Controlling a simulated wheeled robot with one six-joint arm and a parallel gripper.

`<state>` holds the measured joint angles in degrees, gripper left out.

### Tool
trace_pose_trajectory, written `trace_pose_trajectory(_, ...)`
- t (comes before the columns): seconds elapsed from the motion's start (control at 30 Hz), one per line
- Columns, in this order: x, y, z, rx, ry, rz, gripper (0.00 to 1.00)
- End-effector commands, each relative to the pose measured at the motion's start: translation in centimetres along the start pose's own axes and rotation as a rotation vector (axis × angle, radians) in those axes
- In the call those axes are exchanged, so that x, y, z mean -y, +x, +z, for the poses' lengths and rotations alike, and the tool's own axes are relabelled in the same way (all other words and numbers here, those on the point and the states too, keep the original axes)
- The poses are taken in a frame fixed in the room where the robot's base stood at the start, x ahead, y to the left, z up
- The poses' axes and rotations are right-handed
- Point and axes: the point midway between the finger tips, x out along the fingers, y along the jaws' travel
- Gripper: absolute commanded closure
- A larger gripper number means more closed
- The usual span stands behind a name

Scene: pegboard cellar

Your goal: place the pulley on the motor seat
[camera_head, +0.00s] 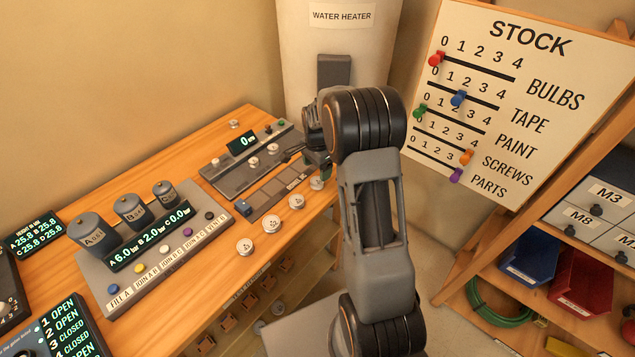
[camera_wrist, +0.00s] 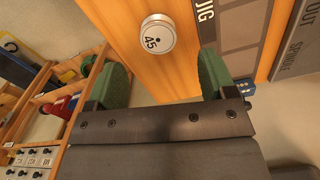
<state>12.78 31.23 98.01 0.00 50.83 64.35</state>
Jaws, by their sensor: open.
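A white round pulley marked 45 (camera_wrist: 155,36) lies on the wooden bench top, ahead of my fingertips in the wrist view. Similar white discs stand along the bench's front edge in the head view: one near the front (camera_head: 245,246), one behind it (camera_head: 271,224), and one farther back (camera_head: 296,201). A last disc (camera_head: 316,184) is just below my gripper (camera_head: 318,160). My gripper's green fingers are spread and empty in the wrist view (camera_wrist: 163,65). A grey unit with a 0 mm display (camera_head: 215,180) carries two round pieces; I cannot tell which is the motor seat.
A jig strip with dark squares (camera_head: 243,208) lies beside the discs. A panel with three grey canisters (camera_head: 92,234) and coloured buttons fills the bench's left. A water heater (camera_head: 340,60) stands behind my arm. A stock board (camera_head: 520,75) and shelf bins (camera_head: 583,283) are at right.

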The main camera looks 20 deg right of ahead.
Motion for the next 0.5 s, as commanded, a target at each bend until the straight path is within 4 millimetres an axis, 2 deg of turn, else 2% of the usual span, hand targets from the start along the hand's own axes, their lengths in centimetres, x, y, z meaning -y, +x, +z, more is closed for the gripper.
trace_pose_trajectory(0.17,-0.1,0.8,0.0,0.0,-0.001,0.001,0.23)
trace_pose_trajectory(0.5,-0.1,5.0,0.1,0.001,-0.002,0.001,0.23)
